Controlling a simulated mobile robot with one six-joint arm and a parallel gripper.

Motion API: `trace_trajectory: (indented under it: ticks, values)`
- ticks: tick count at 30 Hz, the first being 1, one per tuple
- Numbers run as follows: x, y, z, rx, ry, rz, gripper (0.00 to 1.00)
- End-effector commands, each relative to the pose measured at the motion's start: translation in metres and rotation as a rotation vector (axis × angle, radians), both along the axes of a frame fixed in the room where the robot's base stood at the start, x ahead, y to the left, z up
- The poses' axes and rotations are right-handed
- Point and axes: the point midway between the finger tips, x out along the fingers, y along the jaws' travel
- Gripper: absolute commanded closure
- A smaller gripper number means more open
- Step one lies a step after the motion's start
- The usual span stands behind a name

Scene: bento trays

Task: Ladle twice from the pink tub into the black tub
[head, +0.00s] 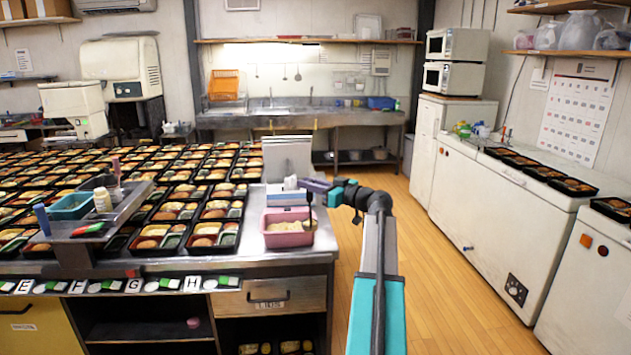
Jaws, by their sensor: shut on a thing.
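The pink tub (287,239) stands at the right front corner of the steel counter, with pale yellowish food in it. My gripper (306,185), purple and teal, is above the tub's right rear side. It is shut on a dark ladle (309,205), whose thin shaft hangs down to the tub's right side. The ladle's bowl is small and dark here, and I cannot tell whether it holds food or touches the food. I cannot pick out a separate black tub among the many black trays.
Rows of filled bento trays (205,232) cover the counter left of the pink tub. A raised shelf (90,225) with a teal bin is at left. The wooden floor (440,280) at right is clear.

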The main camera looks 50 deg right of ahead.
Motion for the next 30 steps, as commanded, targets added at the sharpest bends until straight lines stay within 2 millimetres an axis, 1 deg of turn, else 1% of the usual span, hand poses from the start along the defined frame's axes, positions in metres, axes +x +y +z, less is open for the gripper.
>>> trace_trajectory:
  ticks: [5,10,13,17,21,26,27,29,30]
  values:
    - [0.009,0.021,-0.013,-0.001,0.003,0.034,1.0]
    - [0.02,0.048,-0.03,0.0,0.007,0.075,1.0]
    - [0.029,0.072,-0.043,-0.002,0.011,0.113,1.0]
    - [0.041,0.115,-0.067,-0.002,0.016,0.178,1.0]
    - [0.052,0.162,-0.091,-0.003,0.018,0.249,1.0]
    - [0.06,0.218,-0.119,-0.005,0.022,0.332,1.0]
    - [0.061,0.232,-0.125,-0.004,0.022,0.353,1.0]
    - [0.063,0.253,-0.134,-0.004,0.022,0.385,1.0]
    - [0.063,0.267,-0.141,-0.005,0.022,0.406,1.0]
